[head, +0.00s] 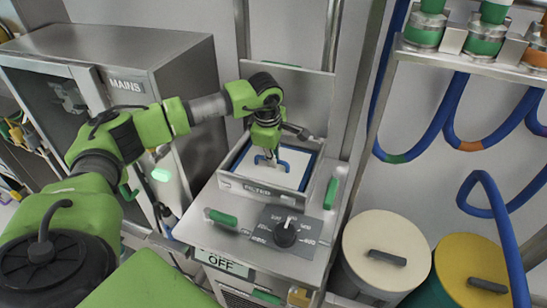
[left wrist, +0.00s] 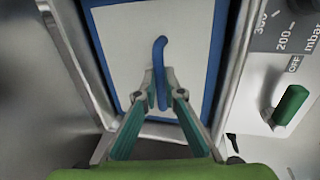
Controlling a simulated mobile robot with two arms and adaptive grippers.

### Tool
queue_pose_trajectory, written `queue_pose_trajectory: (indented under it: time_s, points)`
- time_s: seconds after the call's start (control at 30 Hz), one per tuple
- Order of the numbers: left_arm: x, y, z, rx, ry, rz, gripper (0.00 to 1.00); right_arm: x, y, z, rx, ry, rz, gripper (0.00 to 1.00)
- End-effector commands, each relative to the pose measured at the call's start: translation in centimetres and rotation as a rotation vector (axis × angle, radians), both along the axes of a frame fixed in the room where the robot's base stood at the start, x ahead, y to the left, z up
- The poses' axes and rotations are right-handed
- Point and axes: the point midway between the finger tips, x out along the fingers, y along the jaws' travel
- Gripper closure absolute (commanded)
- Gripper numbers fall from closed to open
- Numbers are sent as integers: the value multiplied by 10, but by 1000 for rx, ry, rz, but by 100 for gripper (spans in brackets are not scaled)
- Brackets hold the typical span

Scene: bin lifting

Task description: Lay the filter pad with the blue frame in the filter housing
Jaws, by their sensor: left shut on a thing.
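The filter pad (head: 290,165) is a pale panel with a blue frame and a blue loop handle. It lies within the metal walls of the filter housing (head: 262,191), which is labelled FILTER. In the left wrist view the pad (left wrist: 121,53) fills the housing's opening, with the housing's metal wall (left wrist: 229,75) along its right side. My left gripper (head: 268,160) is over the pad, shut on its blue handle; its fingers (left wrist: 158,95) close on both sides of the handle in the left wrist view. Whether the pad rests fully on the bottom cannot be told. My right gripper is not in view.
The housing's lid (head: 291,95) stands open behind it. A MAINS cabinet (head: 110,60) stands at left. Lidded bins (head: 372,238) and blue hoses are at right.

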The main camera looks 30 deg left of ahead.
Motion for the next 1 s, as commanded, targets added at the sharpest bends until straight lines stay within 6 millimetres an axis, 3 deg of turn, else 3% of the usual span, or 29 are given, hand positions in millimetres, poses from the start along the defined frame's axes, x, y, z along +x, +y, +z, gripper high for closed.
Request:
queue_pose_trajectory:
  time_s: [1.0]
  points:
    - [0, 0, -9, -1, -1, 0, 100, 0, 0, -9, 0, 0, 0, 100]
